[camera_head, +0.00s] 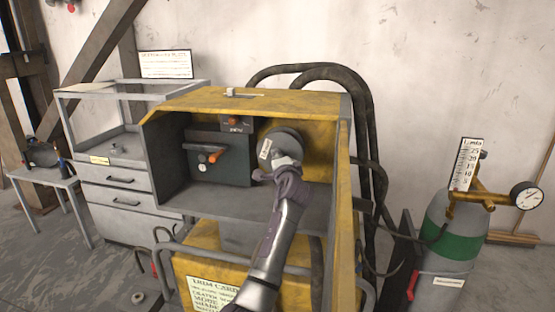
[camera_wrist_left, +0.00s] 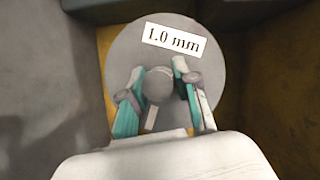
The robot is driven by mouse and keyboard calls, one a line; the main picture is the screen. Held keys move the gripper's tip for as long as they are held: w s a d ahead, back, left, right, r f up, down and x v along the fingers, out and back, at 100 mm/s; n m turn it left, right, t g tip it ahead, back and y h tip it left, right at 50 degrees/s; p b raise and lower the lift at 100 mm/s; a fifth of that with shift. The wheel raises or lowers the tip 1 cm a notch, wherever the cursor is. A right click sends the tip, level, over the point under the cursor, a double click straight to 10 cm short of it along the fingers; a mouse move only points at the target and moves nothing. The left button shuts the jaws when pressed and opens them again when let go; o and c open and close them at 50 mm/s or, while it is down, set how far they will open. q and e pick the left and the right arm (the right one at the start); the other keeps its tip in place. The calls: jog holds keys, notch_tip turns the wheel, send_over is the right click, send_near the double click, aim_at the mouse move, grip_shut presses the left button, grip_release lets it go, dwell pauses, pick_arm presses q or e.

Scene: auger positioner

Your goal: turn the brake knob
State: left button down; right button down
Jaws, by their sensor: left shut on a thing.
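A grey round disc (camera_head: 282,134) with a white label is mounted at the right inside the yellow machine's open bay. In the left wrist view the disc (camera_wrist_left: 215,75) fills the middle, and its label (camera_wrist_left: 174,38) reads 1.0 mm. A small grey round knob (camera_wrist_left: 158,86) sits at the disc's centre. My left gripper (camera_wrist_left: 155,92) is shut on this knob, one finger at each side. In the head view my left gripper (camera_head: 283,165) covers the disc's lower part and the knob. No brake marking is legible on it. My right gripper is not in view.
A dark panel (camera_head: 222,168) with an orange-tipped handle (camera_head: 215,155) is left of the disc. The yellow side wall (camera_head: 341,160) stands close on the right. Black hoses (camera_head: 365,110) loop behind it. A gas cylinder (camera_head: 450,245) with gauge (camera_head: 527,195) stands at the right.

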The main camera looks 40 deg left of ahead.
pick_arm(q)
jog(key=c, duration=0.9)
grip_release()
jog(key=shift+o, duration=0.2)
jog(key=v, duration=1.2)
jog(key=shift+s+f, duration=0.1)
jog(key=shift+f, duration=0.1)
